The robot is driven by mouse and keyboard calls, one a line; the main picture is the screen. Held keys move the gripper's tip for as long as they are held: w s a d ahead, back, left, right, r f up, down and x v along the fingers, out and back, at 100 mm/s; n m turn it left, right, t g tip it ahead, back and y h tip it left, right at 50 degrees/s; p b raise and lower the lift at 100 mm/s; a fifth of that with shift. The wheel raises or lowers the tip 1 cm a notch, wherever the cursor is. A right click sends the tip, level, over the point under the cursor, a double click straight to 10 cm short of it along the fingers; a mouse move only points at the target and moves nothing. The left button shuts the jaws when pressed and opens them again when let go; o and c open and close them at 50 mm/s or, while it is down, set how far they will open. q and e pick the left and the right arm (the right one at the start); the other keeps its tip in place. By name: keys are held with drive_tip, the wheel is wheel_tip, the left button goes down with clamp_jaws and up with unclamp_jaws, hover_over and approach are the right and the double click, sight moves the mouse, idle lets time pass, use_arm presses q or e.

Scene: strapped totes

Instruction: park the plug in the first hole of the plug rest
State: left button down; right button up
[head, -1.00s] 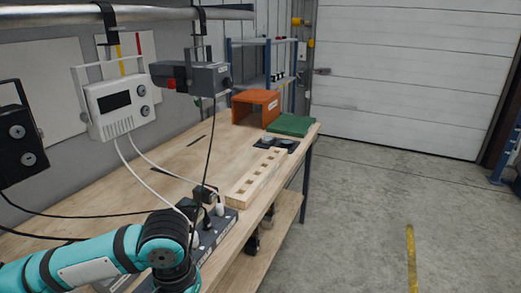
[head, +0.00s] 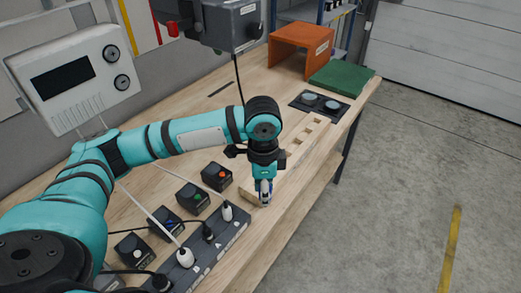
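The plug rest (head: 301,156) is a pale wooden block with a row of square holes along the right side of the bench. My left gripper (head: 264,192) points down at its near end and hides part of it, including the nearest holes. Something small and pale shows between the fingertips, too small to make out as a plug. A black cable from the hanging grey box (head: 233,22) runs down behind my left arm, and its end is hidden. The power strip (head: 235,236) holds white and black plugs, including a white plug (head: 227,211) at its far end. My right gripper is out of view.
Several small black button boxes (head: 193,198) stand left of the strip. A white display unit (head: 75,78) hangs at left. An orange open box (head: 300,46), a green mat (head: 341,77) and a black plate with two discs (head: 320,104) lie beyond the rest.

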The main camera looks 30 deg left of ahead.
use_arm(q)
drive_tip(key=shift+w+a+r+m+p, duration=0.15)
drive_tip(key=shift+w+m, duration=0.1)
drive_tip(key=shift+m, duration=0.3)
drive_tip(key=shift+w+a+r+m+p, duration=0.15)
drive_tip(key=shift+w+m, duration=0.1)
drive_tip(key=shift+m, duration=0.3)
drive_tip(key=w+a+f+m+p, duration=0.1)
drive_tip(key=w+a+m+p, duration=0.25)
drive_tip(key=m, duration=0.55)
drive_tip(key=w+a+m+p, duration=0.2)
drive_tip(key=w+m, duration=0.3)
drive_tip(key=m, duration=0.4)
wheel_tip(320, 180, down, 5)
drive_tip(key=b, duration=0.5)
drive_tip(key=shift+a+r, duration=0.1)
drive_tip(key=shift+r, duration=0.1)
drive_tip(key=shift+f+b, duration=0.75)
drive_tip(key=shift+f, duration=0.75)
